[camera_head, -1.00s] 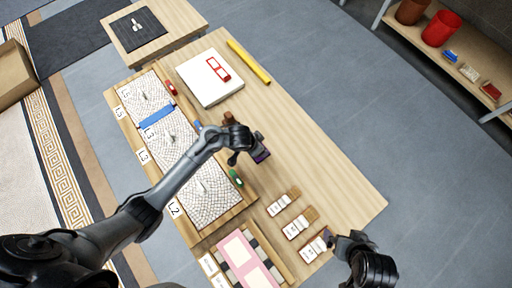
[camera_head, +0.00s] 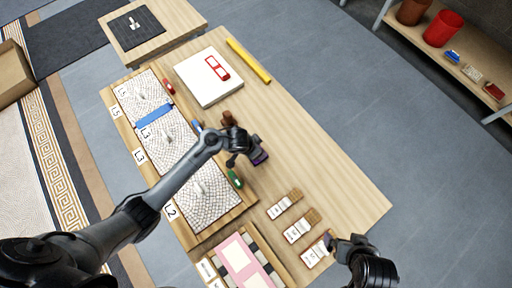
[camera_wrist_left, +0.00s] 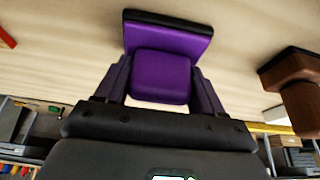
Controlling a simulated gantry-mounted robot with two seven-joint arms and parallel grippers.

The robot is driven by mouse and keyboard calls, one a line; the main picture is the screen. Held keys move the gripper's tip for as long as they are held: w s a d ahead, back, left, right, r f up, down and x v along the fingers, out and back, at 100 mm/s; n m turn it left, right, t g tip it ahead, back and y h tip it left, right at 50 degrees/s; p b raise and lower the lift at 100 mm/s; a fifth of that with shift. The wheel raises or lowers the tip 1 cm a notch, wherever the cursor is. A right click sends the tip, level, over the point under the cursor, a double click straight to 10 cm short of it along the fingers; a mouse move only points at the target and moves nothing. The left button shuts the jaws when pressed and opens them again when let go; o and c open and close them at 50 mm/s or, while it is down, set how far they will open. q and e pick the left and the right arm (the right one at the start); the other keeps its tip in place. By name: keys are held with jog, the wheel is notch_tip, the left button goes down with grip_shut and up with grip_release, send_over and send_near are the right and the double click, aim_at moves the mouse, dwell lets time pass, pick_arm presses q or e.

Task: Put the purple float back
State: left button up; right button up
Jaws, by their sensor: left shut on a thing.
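The purple float (camera_head: 260,158) is in my left gripper (camera_head: 248,155), over the wooden table right of the mosaic panels. In the left wrist view the purple float (camera_wrist_left: 162,75) has a purple handle block and a flat plate with a dark edge. The gripper's fingers (camera_wrist_left: 160,92) are shut on the handle block from both sides. Whether the plate touches the table is hard to tell. My right gripper (camera_head: 338,243) is at the table's front right, beside the brushes; its jaws are too small to read.
A brown wooden-handled tool (camera_head: 228,118) stands close to my left gripper. A green tool (camera_head: 235,179), a blue one (camera_head: 197,125) and a red one (camera_head: 168,87) lie along the mosaic panels (camera_head: 203,192).

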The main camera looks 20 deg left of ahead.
pick_arm(q)
jog(key=o, duration=0.9)
jog(key=shift+o, duration=0.2)
jog(key=shift+r, duration=0.2)
jog(key=p+v, duration=0.8)
jog(key=v, duration=0.3)
jog(key=s+a+r+n+y, duration=0.1)
jog(key=s+a+r+n, duration=0.1)
jog(key=s+r, duration=0.4)
jog(key=s+a+r+n+y, duration=0.1)
jog(key=s+r, duration=0.5)
jog(key=s, duration=0.6)
jog(key=a+n, duration=0.1)
jog(key=a, duration=0.1)
jog(key=shift+a, duration=0.25)
jog(key=shift+r, duration=0.15)
